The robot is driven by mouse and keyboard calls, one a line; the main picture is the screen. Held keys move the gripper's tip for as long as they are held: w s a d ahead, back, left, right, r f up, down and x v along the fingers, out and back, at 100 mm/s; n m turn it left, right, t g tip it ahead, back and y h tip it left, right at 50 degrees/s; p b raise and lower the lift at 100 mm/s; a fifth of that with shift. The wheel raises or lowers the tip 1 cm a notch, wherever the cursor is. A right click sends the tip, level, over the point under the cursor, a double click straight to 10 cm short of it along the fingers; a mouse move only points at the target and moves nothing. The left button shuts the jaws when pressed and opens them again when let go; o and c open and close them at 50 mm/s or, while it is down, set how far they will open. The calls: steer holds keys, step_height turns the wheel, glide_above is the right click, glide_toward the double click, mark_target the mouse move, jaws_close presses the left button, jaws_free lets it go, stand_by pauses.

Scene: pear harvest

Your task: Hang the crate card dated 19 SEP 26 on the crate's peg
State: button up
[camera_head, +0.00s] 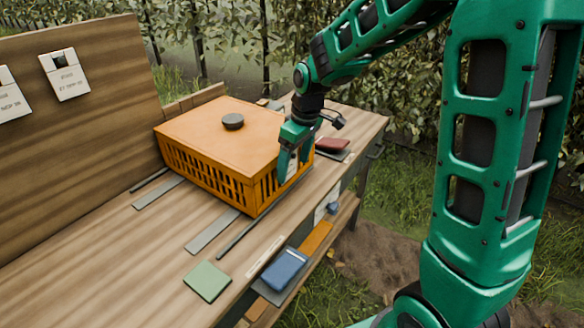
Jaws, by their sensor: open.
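The orange crate (205,180) stands on the wooden bench with an orange lid on it, which has a dark round knob. My gripper (294,167) points down at the crate's right end, its jaws open. A small pale card (292,171) shows between or just behind the fingers against that end. Its date cannot be read, and the fingers partly cover it. The crate's peg cannot be made out. Two white cards are on the upright board at left: one whole card (65,75) and one cut by the picture edge (8,95). Their small print is not clearly legible.
The wooden board (85,130) rises behind the bench (130,270). Grey strips (212,231) lie by the crate. A green pad (207,281) is at the front, a dark red item (333,145) beyond my gripper. A blue box (285,267) is at the bench's right side.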

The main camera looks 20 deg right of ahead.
steer(key=r, duration=0.5)
steer(key=s+d+r, duration=0.1)
steer(key=r, duration=0.2)
steer(key=shift+r, duration=0.1)
steer(key=s+d+m+h, duration=0.1)
steer(key=s+d+m, duration=0.6)
steer(key=s+d, duration=0.75)
steer(key=s+d+f+m+g, duration=0.1)
steer(key=s+m, duration=0.5)
steer(key=s, duration=1)
steer(key=shift+s+d+f+m+g, duration=0.35)
steer(key=shift+d+f, duration=0.3)
steer(key=shift+f, duration=0.3)
steer(key=shift+w+f, duration=0.25)
steer(key=shift+w, duration=0.4)
